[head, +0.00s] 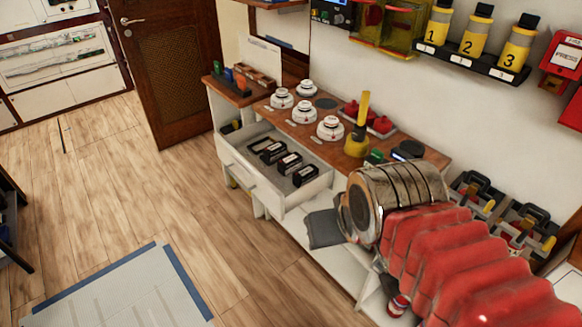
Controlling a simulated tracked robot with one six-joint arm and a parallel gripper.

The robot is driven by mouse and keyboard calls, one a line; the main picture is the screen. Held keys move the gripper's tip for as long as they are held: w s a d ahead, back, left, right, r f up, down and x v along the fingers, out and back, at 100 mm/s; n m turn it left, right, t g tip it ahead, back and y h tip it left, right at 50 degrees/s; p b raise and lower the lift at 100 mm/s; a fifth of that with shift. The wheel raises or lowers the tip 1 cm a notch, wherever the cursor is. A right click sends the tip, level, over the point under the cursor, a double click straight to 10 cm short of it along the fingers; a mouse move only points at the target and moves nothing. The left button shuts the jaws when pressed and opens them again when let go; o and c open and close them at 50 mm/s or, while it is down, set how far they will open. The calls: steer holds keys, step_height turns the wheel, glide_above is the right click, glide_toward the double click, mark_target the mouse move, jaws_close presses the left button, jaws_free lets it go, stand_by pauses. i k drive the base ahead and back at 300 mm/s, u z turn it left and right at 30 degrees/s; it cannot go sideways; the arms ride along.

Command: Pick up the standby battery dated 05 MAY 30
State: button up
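Several black batteries with white labels lie in a row in the open grey-lined drawer (240,158) of the white cabinet. They are a far-left one (260,144), a second (272,153), a third (288,164) and a near-right one (305,175). The date print is too small to read, so I cannot tell which is dated 05 MAY 30. My arm comes in from the lower right, with a red ribbed sleeve and a metal wrist. A dark grey part at its end, seemingly my gripper (325,228), is right of and nearer than the drawer. Its fingers cannot be made out.
The wooden top (345,160) above the drawer holds several white round detectors (304,112), a yellow-handled tool (358,128) and red devices (368,116). Yellow numbered cylinders (475,35) stand on a wall shelf. Wooden floor (180,200) left of the drawer is clear.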

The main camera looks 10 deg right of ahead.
mark_target(301, 177)
steer(key=u, duration=0.3)
steer(key=i, duration=0.65)
steer(key=u, duration=0.9)
steer(key=i, duration=0.7)
steer(key=u, duration=0.45)
